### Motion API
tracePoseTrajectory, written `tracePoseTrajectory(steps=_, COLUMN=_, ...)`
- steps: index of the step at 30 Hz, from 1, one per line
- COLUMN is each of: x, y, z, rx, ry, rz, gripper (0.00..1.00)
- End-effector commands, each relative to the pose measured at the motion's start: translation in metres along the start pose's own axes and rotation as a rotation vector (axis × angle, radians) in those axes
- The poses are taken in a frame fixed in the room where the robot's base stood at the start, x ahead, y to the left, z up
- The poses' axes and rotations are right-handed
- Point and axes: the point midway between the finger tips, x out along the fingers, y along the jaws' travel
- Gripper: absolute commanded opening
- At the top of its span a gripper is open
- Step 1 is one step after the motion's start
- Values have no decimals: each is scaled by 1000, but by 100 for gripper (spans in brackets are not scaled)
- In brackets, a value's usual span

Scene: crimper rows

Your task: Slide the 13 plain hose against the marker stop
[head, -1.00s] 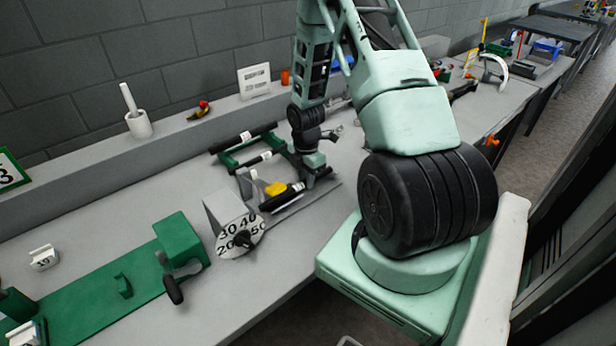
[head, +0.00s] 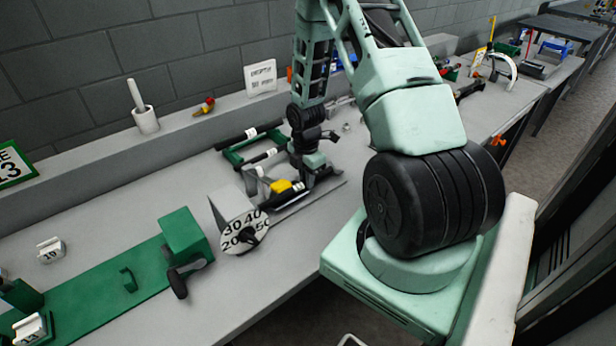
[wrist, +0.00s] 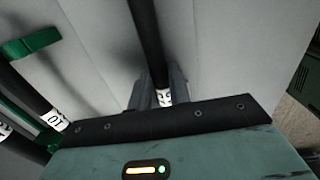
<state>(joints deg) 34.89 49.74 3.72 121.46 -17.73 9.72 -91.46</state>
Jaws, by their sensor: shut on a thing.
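My gripper (head: 308,178) is shut on a black hose (wrist: 148,40) with a white band. The band's number is too blurred to read in the wrist view. In the head view the hose (head: 280,199) lies low along a grey fixture, pointing toward a white dial (head: 240,232) marked 20 to 50. A yellow block (head: 282,186) sits just beside the hose, and I cannot tell if they touch. I cannot make out which part is the marker stop. The fingers show on both sides of the hose in the wrist view (wrist: 160,92).
A green rack (head: 234,158) with black, white-banded hoses stands behind the fixture; one hose (wrist: 38,106) is marked 10. A green crimper base (head: 100,300) with a handle lies at front left. A white cup (head: 146,120) and a red-yellow item (head: 204,106) stand on the back ledge.

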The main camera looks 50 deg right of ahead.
Motion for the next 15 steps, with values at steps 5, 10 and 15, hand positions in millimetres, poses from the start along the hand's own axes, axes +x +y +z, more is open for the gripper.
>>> tracePoseTrajectory(steps=5, x=0, y=0, z=-4, rx=-1, ry=0, rz=0, gripper=0)
tracePoseTrajectory(steps=10, x=0, y=0, z=-6, rx=-1, ry=0, rz=1, gripper=22)
tracePoseTrajectory(steps=15, x=0, y=0, z=-6, rx=-1, ry=0, rz=1, gripper=44)
